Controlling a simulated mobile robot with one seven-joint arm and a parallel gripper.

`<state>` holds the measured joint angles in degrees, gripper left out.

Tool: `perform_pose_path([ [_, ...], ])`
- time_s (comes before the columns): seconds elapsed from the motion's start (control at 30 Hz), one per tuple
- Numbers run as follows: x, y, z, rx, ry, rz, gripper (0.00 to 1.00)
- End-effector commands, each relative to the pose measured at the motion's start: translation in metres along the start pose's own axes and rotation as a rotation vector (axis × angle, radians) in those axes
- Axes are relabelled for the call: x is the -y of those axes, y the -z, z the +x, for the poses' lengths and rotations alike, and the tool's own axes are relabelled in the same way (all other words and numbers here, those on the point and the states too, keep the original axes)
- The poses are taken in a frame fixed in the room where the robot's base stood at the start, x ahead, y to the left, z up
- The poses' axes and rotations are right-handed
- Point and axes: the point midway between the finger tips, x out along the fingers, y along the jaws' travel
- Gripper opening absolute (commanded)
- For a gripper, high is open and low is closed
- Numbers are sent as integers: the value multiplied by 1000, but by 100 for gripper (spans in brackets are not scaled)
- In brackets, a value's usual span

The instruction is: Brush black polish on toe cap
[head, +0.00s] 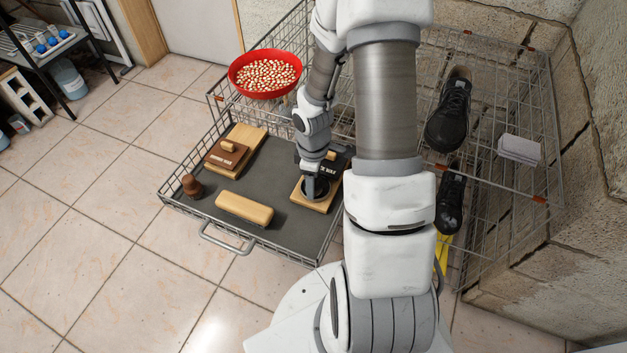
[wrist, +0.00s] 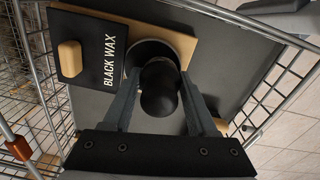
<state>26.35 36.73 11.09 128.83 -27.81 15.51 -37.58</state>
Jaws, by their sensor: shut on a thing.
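My gripper (head: 316,188) is over the wooden block (head: 299,193) at the right side of the dark drawer tray. In the wrist view its fingers (wrist: 160,92) are shut on a black round-headed knob (wrist: 159,90), likely the black polish brush's handle. The knob stands at a round opening in the block; its lower end is hidden. A black lid marked BLACK WAX (wrist: 92,50), with a wooden knob, lies beside the opening. A black lace-up shoe (head: 450,112) is on the wire rack to the right. A second black shoe (head: 450,203) is lower down, partly hidden.
A brown-lidded wax block (head: 228,154), a brown knob (head: 192,185) and a wooden brush (head: 244,208) are in the wire-sided tray (head: 282,230). A red bowl (head: 265,73) stands behind. Wire rails and a white sponge-like block (head: 519,150) are near the shoes.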

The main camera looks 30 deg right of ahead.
Motion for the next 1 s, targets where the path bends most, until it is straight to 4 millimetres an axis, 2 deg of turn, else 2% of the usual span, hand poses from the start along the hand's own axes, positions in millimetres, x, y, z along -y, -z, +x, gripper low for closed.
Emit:
perform_pose_path([
  [1.0, 0, 0, 8, 0, 0, 0, 14],
])
